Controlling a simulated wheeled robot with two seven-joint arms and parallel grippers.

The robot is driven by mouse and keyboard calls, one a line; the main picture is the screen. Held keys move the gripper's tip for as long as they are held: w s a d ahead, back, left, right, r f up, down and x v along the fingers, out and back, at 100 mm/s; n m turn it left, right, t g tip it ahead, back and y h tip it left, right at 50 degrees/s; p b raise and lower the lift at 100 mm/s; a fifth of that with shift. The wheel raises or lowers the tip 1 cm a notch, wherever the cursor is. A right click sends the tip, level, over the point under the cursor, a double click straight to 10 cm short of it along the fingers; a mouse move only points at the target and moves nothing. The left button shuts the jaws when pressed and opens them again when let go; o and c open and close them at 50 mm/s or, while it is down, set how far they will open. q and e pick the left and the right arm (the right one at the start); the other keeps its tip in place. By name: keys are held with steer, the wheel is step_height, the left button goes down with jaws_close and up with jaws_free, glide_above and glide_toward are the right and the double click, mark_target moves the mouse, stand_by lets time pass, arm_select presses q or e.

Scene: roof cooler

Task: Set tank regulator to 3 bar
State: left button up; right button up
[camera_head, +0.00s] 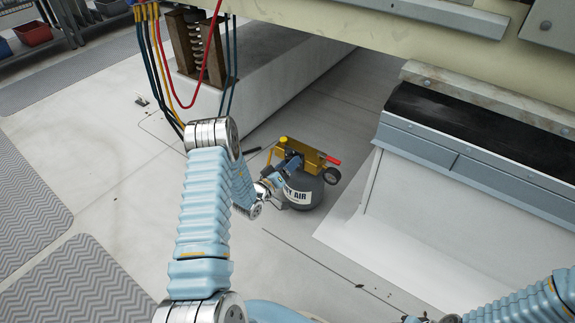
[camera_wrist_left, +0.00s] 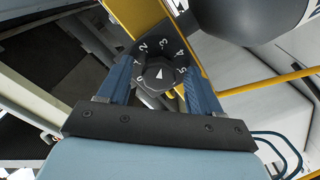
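The dark grey tank (camera_head: 308,188), with a white label ending in "AIR", stands on the floor under a yellow bracket (camera_head: 312,151). In the left wrist view, the regulator knob (camera_wrist_left: 158,76) is dark and faceted, with a white arrow pointing up, about between 2 and 3. White numbers around it run up to 5 on a dark dial plate (camera_wrist_left: 169,46). My left gripper (camera_wrist_left: 160,83) has one blue finger on each side of the knob, with a narrow gap showing; contact is unclear. My right gripper is out of view.
A red handle (camera_head: 333,160) and a dark round part (camera_head: 332,175) sit at the bracket's right. Hanging hoses (camera_head: 160,70) are near my left arm. A grey-white cabinet (camera_head: 465,165) stands right of the tank. Open floor (camera_head: 110,170) lies left.

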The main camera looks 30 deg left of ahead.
arm_select(q)
steer(key=s+a, duration=0.1)
steer(key=s, duration=1.2)
steer(key=shift+s, duration=0.4)
